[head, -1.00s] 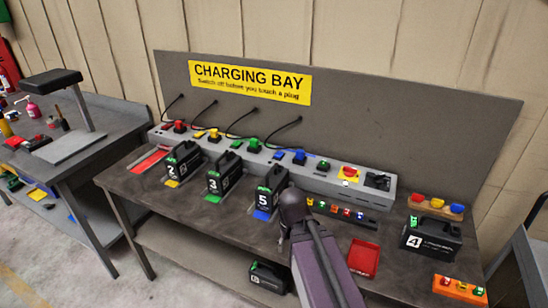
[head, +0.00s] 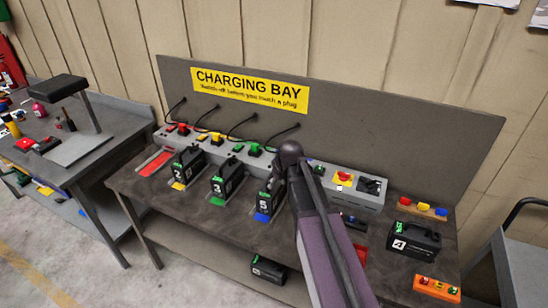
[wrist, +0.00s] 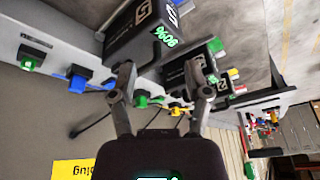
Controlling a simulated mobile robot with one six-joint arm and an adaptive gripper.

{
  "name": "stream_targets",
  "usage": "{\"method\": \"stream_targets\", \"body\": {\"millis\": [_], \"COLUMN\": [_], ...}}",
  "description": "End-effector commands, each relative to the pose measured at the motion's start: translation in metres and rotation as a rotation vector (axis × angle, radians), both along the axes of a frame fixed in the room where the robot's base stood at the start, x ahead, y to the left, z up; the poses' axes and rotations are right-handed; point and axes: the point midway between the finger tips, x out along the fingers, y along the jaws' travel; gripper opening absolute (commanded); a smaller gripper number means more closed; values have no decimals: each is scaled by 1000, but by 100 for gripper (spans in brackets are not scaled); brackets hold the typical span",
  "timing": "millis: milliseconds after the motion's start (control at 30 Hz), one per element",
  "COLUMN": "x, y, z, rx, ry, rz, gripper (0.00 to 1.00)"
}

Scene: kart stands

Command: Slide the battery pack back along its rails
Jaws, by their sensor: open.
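Battery pack 5 (head: 265,205) stands upright on the bench behind a blue tag, with packs 3 (head: 224,186) and 2 (head: 182,167) to its left. I cannot tell whether a finger touches pack 5.
A grey charger strip (head: 325,178) with coloured plugs and cables runs along the back panel. An empty red-marked bay (head: 156,163) is at its left end. Pack 4 (head: 412,240) and an orange button box (head: 437,288) stand at the right. Another pack (head: 268,270) lies below the bench.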

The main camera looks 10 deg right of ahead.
Motion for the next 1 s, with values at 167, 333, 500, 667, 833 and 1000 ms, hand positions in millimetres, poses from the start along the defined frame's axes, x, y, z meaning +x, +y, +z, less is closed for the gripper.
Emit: {"method": "stream_targets", "body": {"millis": [167, 333, 500, 667, 833, 1000], "x": [28, 37, 38, 38, 38, 40], "y": [0, 0, 0, 0, 1, 2], "z": [30, 36, 35, 35, 33, 27], "rx": [6, 8, 9, 9, 9, 9], "ry": [-52, -74, -77, -76, -76, -76], "rz": [37, 54, 56, 56, 56, 56], "gripper": [62, 62, 62, 62, 62, 62]}}
